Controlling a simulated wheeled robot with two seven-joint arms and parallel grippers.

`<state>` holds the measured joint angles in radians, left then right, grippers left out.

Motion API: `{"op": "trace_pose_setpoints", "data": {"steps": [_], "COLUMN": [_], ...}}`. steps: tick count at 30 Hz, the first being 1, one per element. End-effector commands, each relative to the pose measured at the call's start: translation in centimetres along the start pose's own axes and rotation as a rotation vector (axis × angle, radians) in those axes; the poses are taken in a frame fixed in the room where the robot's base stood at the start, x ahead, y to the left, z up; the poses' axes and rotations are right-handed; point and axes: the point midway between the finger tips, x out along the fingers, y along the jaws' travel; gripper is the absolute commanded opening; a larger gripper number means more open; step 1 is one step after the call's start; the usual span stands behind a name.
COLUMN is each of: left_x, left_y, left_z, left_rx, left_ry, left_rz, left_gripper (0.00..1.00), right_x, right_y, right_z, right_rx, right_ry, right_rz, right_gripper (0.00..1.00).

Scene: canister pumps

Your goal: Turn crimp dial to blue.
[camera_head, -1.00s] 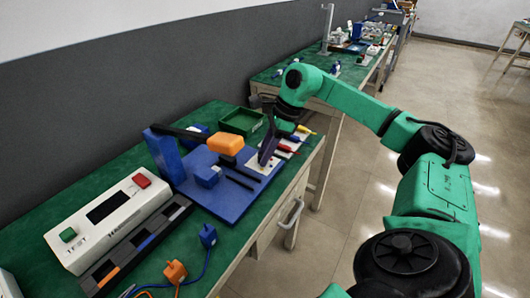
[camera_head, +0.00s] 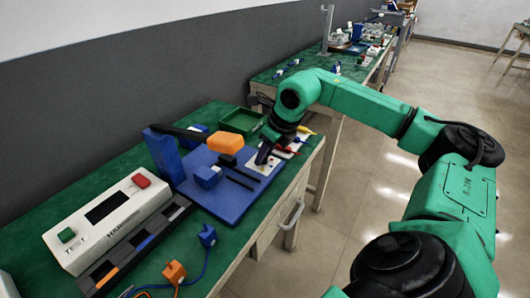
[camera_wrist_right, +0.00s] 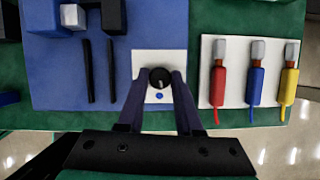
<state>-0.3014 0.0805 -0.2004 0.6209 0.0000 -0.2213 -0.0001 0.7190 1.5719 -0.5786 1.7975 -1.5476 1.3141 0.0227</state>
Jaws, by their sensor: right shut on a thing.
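The crimp dial (camera_wrist_right: 160,78) is a small round black knob with a pale pointer mark on a white plate (camera_wrist_right: 142,65); a blue dot (camera_wrist_right: 159,96) shows on the plate just below it in the wrist view. The mark appears to run roughly up and down, toward the dot's side, but its exact aim is hard to tell. My right gripper (camera_wrist_right: 159,84) is shut on the dial, one dark finger on each side. In the head view, my right gripper (camera_head: 263,157) hides the dial over the white plate (camera_head: 257,168). My left gripper is not in view.
The plate lies on a blue base (camera_head: 228,203) with an orange-tipped lever (camera_head: 225,143) and a blue block (camera_head: 207,177). Red, blue and yellow connectors (camera_wrist_right: 257,80) lie beside it. A green tray (camera_head: 242,122) stands behind; a white tester (camera_head: 108,222) stands left.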

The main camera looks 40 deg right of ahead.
Motion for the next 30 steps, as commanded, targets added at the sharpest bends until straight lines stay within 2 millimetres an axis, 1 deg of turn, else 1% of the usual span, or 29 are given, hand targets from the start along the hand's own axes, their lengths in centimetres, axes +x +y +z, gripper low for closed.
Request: {"op": "trace_pose_setpoints", "data": {"steps": [6, 10, 26, 27, 28, 29, 30], "left_x": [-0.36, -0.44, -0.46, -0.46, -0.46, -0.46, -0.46], "left_y": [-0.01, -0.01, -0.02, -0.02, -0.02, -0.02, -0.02], "left_z": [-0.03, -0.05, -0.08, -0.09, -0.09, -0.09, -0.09], "left_rx": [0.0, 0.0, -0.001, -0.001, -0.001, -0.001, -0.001], "left_ry": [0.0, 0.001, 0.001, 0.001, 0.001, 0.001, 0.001], "left_rz": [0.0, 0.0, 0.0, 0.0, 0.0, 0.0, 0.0], "left_gripper": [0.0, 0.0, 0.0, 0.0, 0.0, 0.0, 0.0], "right_x": [-0.09, -0.08, -0.04, -0.04, -0.04, -0.04, -0.03], "right_y": [0.07, 0.1, 0.09, 0.09, 0.09, 0.09, 0.09], "right_z": [0.06, 0.08, 0.05, 0.05, 0.05, 0.05, 0.04], "right_rx": [0.103, 0.139, 0.163, 0.163, 0.163, 0.163, 0.163], "right_ry": [0.0, -0.001, -0.001, -0.001, -0.001, -0.001, 0.0], "right_rz": [-0.043, -0.057, -0.067, -0.067, -0.067, -0.067, -0.067], "right_gripper": [0.0, 0.0, 0.0, 0.46, 0.57, 0.64, 0.64]}}
